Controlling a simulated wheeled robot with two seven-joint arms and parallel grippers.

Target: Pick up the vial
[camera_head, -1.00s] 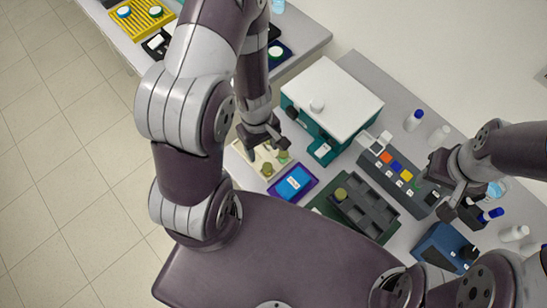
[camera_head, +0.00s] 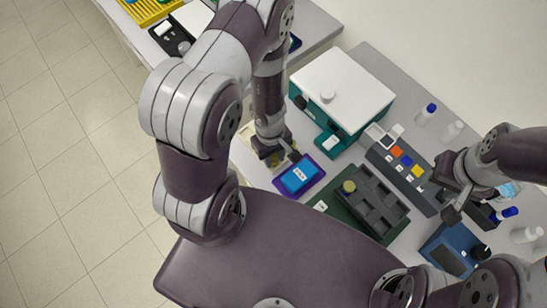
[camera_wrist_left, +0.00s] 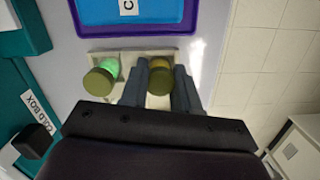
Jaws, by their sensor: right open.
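Two olive-capped vials stand in a cream rack (camera_wrist_left: 128,57), seen in the left wrist view. One vial (camera_wrist_left: 160,82) is between the fingers of my left gripper (camera_wrist_left: 160,88); the other vial (camera_wrist_left: 100,80), with green contents, is to the left, outside the fingers. The fingers lie close along both sides of the first vial's cap, and I cannot tell whether they press on it. In the head view my left gripper (camera_head: 281,155) is low over the rack and hides most of it. My right gripper (camera_head: 453,203) is open and empty above the right side of the bench.
A blue block in a purple tray (camera_head: 316,162) is beside the rack. A white-topped teal cold box (camera_head: 343,90) stands behind. A dark green tray with compartments (camera_head: 350,222) holds another olive-capped vial (camera_head: 348,187). A dark panel with coloured squares (camera_head: 425,199) lies to the right.

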